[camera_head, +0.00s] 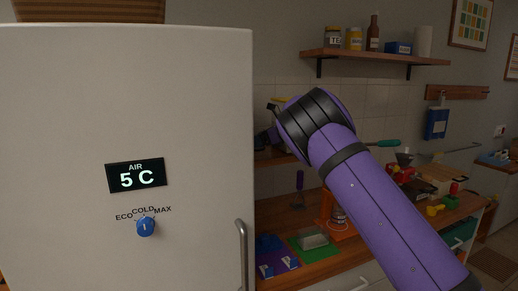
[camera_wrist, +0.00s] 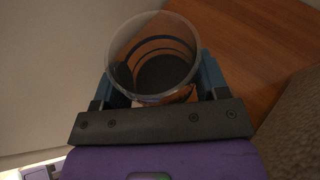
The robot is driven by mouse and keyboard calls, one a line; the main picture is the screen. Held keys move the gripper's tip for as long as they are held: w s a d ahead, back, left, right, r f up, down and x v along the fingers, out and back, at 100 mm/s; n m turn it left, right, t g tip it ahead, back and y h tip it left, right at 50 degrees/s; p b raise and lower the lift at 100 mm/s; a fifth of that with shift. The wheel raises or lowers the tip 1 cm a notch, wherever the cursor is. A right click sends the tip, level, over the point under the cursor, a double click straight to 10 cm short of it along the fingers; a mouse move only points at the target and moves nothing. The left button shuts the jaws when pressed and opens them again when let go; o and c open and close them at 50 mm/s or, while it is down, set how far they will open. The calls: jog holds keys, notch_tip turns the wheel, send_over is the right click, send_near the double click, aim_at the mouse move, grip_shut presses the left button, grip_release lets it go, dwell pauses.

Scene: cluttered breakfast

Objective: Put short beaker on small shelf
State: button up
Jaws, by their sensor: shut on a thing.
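A clear round beaker (camera_wrist: 165,70) with dark rings inside fills the middle of the wrist view, seen from above through its open rim. My gripper (camera_wrist: 157,88) is shut on it, with a blue finger on each side. In the head view the beaker and fingers cannot be made out. My purple arm bends at its elbow, and its far end is mostly hidden behind it and the fridge. A small wooden shelf edge (camera_head: 275,158) shows below the elbow, partly hidden. Another, longer wall shelf (camera_head: 375,57) hangs above. I cannot tell which is the small shelf.
A large pale fridge (camera_head: 60,130) blocks the left half of the head view. The wooden counter (camera_head: 300,215) carries a green mat (camera_head: 303,252), a blue mat and kitchen clutter. Jars and a bottle (camera_head: 373,33) stand on the upper shelf. A wooden surface (camera_wrist: 240,50) shows beside the beaker.

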aim_at(259, 148)
jog(key=shift+f, duration=1.5)
jog(key=shift+f, duration=0.1)
jog(key=o, duration=1.2)
jog(key=shift+o, duration=0.2)
jog(key=shift+s+d+r, duration=0.15)
jog(key=shift+d+r, duration=0.1)
jog(key=v, duration=1.1)
jog(key=shift+s+d+r, duration=0.15)
